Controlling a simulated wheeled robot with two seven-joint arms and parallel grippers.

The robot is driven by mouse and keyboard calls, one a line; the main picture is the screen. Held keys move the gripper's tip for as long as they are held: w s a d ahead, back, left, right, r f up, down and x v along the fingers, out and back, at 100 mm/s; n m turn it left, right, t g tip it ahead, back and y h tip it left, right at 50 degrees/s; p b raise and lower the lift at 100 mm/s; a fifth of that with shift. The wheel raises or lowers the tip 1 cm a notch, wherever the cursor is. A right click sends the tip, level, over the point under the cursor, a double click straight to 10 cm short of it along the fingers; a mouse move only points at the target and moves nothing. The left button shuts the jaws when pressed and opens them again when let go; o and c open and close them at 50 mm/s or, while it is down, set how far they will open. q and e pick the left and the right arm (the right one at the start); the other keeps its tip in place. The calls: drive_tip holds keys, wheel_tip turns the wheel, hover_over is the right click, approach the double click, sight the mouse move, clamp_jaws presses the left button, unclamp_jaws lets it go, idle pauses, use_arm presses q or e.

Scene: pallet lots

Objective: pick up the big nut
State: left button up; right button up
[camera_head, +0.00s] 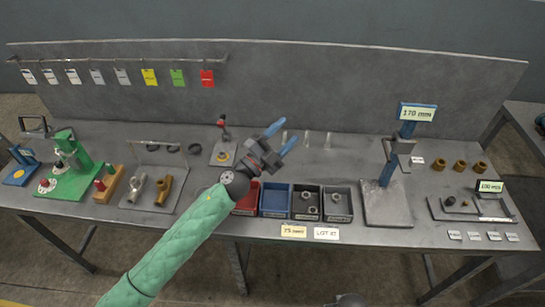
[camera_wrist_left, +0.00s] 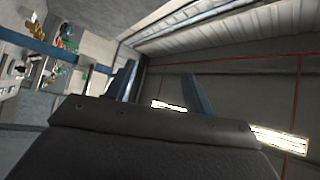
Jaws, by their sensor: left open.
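My left gripper (camera_head: 283,136) is open and empty, raised above the bench behind the row of small bins. Its two blue fingers also show in the left wrist view (camera_wrist_left: 158,85), with nothing between them. Grey ring-shaped parts that look like nuts lie in two dark bins: one part (camera_head: 309,209) in the left dark bin, another (camera_head: 337,197) in the right dark bin. They are too small to tell which is the big nut. Several brown ring-like parts (camera_head: 459,167) stand at the right. My right gripper is not in view.
A red bin (camera_head: 246,211) and a blue bin (camera_head: 274,200) stand left of the dark bins. A blue-and-grey stand (camera_head: 387,205) is to their right. A green press (camera_head: 70,155) stands at the left. A grey back panel (camera_head: 330,85) rises behind.

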use_arm(q)
drive_tip(key=d+f+m+g+h, duration=0.2)
drive_tip(key=d+m+g+h, duration=0.15)
drive_tip(key=m+g, duration=0.4)
drive_tip(key=m+g+y, duration=0.6)
drive_tip(key=g+y, duration=0.2)
drive_tip(key=y, duration=1.2)
approach(222, 153)
drive_tip(key=shift+s+a+f+n+h, duration=0.25)
drive_tip(key=shift+s+f, duration=0.15)
drive_tip(key=shift+s, duration=0.1)
drive_tip(key=shift+f+p, duration=0.6)
drive_tip(key=shift+f, duration=0.6)
drive_tip(key=f+p, duration=0.3)
drive_tip(key=f, duration=0.1)
drive_tip(key=shift+w+d+f, duration=0.1)
drive_tip(key=shift+w, duration=0.2)
drive_tip(key=shift+f, duration=0.55)
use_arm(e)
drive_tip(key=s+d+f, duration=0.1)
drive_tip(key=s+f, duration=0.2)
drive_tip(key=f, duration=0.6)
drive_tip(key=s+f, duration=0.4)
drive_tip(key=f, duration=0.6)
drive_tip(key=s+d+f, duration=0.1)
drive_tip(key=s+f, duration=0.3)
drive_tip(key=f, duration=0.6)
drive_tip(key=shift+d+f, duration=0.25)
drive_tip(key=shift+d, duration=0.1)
